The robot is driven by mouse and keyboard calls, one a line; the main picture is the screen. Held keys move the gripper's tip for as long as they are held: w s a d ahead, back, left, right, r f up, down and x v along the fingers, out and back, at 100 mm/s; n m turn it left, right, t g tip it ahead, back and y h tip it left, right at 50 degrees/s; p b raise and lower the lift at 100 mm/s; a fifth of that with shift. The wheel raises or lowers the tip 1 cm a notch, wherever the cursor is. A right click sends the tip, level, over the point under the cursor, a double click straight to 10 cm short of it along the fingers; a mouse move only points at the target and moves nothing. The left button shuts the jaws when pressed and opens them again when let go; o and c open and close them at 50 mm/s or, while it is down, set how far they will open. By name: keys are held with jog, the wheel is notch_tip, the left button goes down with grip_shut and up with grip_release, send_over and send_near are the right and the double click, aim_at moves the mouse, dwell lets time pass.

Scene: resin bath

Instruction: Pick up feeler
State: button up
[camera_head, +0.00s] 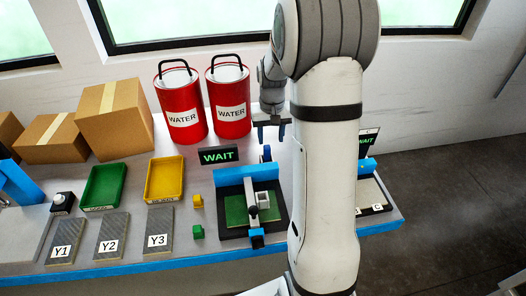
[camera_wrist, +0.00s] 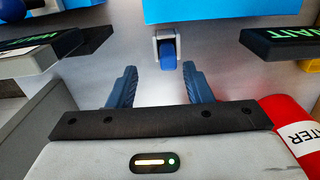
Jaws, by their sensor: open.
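A small part with a dark blue rounded end in a light grey bracket, likely the feeler (camera_wrist: 167,52), shows in the wrist view just beyond my fingertips, nearer the right one. It also shows in the head view (camera_head: 266,153) behind the blue block of the black-based fixture.
The fixture (camera_head: 235,176) has a blue back wall and a green plate. A WAIT display (camera_head: 218,156) stands left of the feeler. Two red WATER cans (camera_head: 231,117) stand behind. Green (camera_head: 103,187) and yellow (camera_head: 165,180) trays lie left. My arm hides the bench to the right.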

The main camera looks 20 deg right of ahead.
aim_at(267, 146)
jog(key=f, duration=0.4)
jog(key=f+p, duration=0.1)
jog(key=f, duration=0.1)
jog(key=shift+w+a+f, duration=0.15)
jog(key=shift+w+a, duration=0.25)
grip_shut()
